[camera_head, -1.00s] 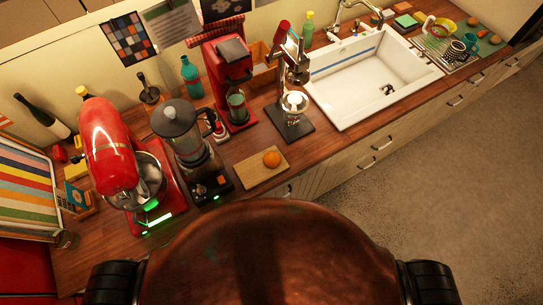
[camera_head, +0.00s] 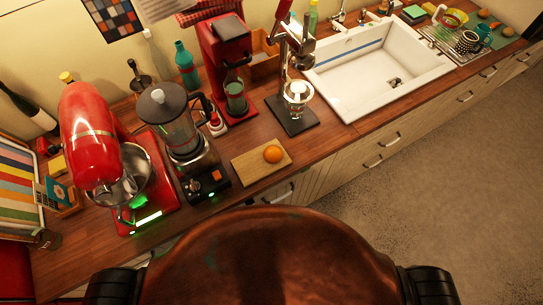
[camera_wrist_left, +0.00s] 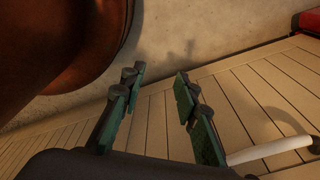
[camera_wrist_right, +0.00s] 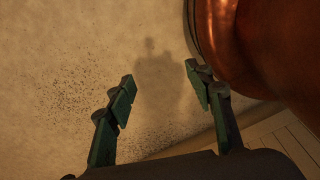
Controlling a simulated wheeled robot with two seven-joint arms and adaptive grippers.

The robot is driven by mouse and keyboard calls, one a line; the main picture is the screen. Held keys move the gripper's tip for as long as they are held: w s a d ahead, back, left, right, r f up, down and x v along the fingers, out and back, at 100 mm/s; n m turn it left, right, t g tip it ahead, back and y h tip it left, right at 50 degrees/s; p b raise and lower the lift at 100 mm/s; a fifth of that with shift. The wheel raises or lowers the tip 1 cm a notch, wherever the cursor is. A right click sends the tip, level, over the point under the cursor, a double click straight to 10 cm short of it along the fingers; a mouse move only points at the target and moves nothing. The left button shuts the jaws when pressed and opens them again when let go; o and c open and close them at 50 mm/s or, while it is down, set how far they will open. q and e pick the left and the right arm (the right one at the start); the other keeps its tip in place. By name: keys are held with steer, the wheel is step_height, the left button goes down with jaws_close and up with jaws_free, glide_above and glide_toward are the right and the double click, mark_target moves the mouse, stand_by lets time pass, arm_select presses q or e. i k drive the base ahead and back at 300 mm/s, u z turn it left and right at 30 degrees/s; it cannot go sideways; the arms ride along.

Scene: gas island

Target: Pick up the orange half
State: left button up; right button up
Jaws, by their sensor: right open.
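The orange half (camera_head: 273,154) sits on a small wooden cutting board (camera_head: 250,170) near the counter's front edge, in the head view. It looks round from here, and I cannot see a cut face. My left gripper (camera_wrist_left: 158,85) is open and empty in the left wrist view, in front of the cabinet fronts. My right gripper (camera_wrist_right: 158,84) is open and empty in the right wrist view, above the floor. Neither gripper shows in the head view, and neither is near the orange half.
A blender (camera_head: 178,128) and a red stand mixer (camera_head: 90,135) stand left of the board. A red coffee machine (camera_head: 222,62) and a juicer press (camera_head: 294,95) stand behind it. A white sink (camera_head: 370,85) lies to the right. A cabinet handle (camera_wrist_left: 270,150) is close to the left gripper.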

mark_target(273, 154)
steer(key=u, duration=2.4)
steer(key=k, duration=0.7)
steer(key=z, duration=0.95)
